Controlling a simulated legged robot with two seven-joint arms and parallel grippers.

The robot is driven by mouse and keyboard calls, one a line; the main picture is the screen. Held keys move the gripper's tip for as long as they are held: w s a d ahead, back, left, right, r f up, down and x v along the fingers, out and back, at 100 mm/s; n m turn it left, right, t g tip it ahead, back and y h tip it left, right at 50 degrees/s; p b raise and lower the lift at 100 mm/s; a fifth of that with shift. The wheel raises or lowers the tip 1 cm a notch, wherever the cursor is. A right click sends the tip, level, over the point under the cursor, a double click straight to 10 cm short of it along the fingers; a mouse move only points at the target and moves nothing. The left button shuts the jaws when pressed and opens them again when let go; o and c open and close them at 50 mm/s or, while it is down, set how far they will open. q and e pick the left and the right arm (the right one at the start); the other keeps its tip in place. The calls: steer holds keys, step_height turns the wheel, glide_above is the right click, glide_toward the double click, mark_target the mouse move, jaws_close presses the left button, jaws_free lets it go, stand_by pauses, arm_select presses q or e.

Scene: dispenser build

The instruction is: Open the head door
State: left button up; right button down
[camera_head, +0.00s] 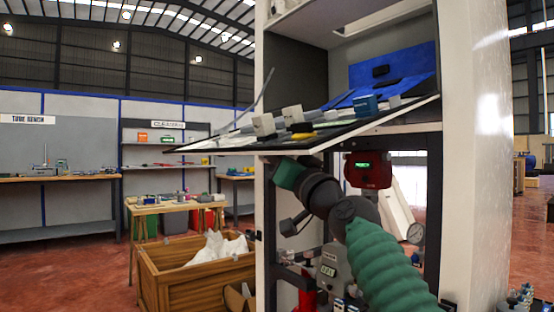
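The head door (330,138) is a flat panel at the top of the tall white cabinet (475,150). It is swung down and out to near level, with its free edge toward the left. Pale blocks, a blue block and a grey bar sit on its upper face. Behind it the head compartment (302,70) is exposed, with a blue panel (390,68) inside. My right arm, with a green ribbed sleeve, rises from the lower right, and its far end is just below the door. Its gripper is hidden there. My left gripper is not in view.
Under the door, the open cabinet frame holds a red unit with a green display (368,170), a gauge (416,233) and a grey meter (330,262). A wooden crate (200,290) with white material stands at the left. Benches line the back wall.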

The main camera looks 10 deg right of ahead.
steer(key=shift+s+a+r, duration=0.15)
steer(key=shift+a, duration=0.1)
steer(key=c, duration=1.5)
jaws_free()
steer(key=shift+s+f+b, duration=0.2)
steer(key=shift+f+b, duration=0.05)
steer(key=shift+b, duration=0.1)
steer(key=b+v, duration=0.6)
steer(key=v, duration=1)
steer(key=shift+d+f, duration=0.2)
steer(key=shift+d, duration=0.1)
